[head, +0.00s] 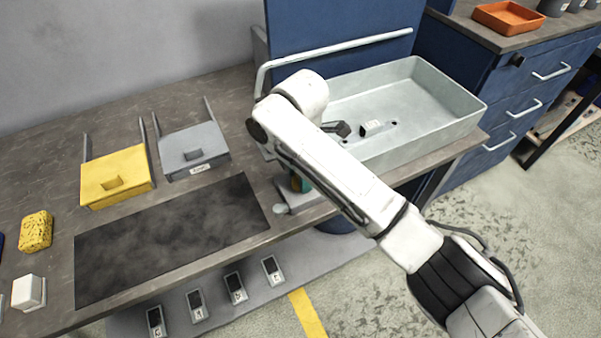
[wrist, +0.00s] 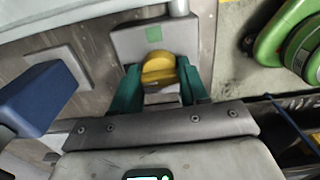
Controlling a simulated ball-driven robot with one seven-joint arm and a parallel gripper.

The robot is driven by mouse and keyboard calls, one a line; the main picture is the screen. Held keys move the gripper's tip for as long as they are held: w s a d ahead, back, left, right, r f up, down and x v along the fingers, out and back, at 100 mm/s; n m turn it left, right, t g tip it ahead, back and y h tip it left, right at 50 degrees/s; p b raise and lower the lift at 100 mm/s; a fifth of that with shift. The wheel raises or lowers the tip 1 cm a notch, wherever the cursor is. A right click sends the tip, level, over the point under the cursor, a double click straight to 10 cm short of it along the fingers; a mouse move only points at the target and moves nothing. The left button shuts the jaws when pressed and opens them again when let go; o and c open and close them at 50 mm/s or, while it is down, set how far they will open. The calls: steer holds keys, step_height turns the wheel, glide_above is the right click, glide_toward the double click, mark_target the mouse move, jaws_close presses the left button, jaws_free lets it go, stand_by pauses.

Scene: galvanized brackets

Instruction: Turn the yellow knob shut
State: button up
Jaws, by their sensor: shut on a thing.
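The yellow knob (wrist: 158,68) sits on a grey plate (wrist: 185,38) in the wrist view. The knob's lower part is hidden by the gripper. In the head view my white arm reaches down to the bench edge and covers most of the knob and gripper; only a bit of green finger shows beside the arm.
A grey tray (head: 455,98) stands behind my arm. A yellow drawer (head: 117,170), a grey drawer (head: 192,152), a dark mat (head: 170,240) and a yellow sponge (head: 37,231) are on the bench. In the wrist view a green round thing (wrist: 290,42) is at right, a blue block (wrist: 38,93) at left.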

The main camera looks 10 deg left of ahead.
steer(key=o, duration=1.1)
steer(key=shift+c, duration=0.2)
step_height(320, 180, up, 11)
steer(key=shift+p, duration=0.4)
steer(key=shift+f, duration=0.15)
